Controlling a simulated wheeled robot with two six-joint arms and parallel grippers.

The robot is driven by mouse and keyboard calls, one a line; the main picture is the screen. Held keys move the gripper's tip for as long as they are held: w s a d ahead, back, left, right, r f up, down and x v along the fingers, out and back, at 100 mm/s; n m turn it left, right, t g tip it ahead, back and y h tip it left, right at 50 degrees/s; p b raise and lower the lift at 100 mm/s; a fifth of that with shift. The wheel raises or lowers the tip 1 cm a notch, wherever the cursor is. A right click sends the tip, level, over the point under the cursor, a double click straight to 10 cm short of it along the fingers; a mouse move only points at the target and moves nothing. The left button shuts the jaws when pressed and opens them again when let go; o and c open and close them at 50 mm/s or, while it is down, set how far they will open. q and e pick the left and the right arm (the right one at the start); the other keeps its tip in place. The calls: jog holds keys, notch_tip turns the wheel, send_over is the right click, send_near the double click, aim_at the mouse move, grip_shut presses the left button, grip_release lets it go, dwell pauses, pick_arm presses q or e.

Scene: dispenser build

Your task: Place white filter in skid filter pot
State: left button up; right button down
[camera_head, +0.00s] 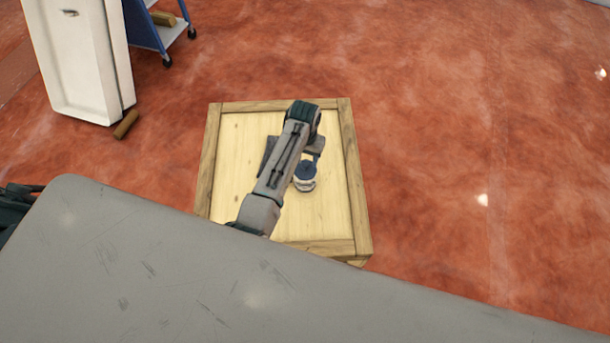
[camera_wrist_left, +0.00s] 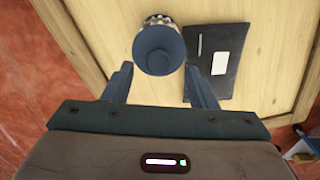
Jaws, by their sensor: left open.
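A blue, round, open-topped cup-like piece with a whitish, patterned lower part (camera_head: 305,174) stands on a wooden crate. In the left wrist view, this cup-like piece (camera_wrist_left: 160,48) lies between and just beyond the fingertips. I cannot tell whether it is the filter pot or holds the white filter; no separate white filter is clear. My left gripper (camera_wrist_left: 158,78) is open, its two fingers spread on either side of the cup's near edge, and nothing is clamped. In the head view, my left arm covers part of the crate top. My right gripper is not in view.
The wooden crate (camera_head: 236,125) has a raised frame. A dark flat folder-like thing with a white label (camera_wrist_left: 228,52) lies beside the cup. A white cabinet (camera_head: 80,60), a blue cart (camera_head: 150,30) and a small brown block (camera_head: 126,125) are at upper left. Red floor is clear at right.

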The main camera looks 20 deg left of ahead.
aim_at(305, 164)
pick_arm(q)
notch_tip(305, 164, down, 5)
jog(key=shift+w+r, duration=0.1)
jog(key=shift+r, duration=0.1)
jog(key=shift+d, duration=0.1)
grip_shut()
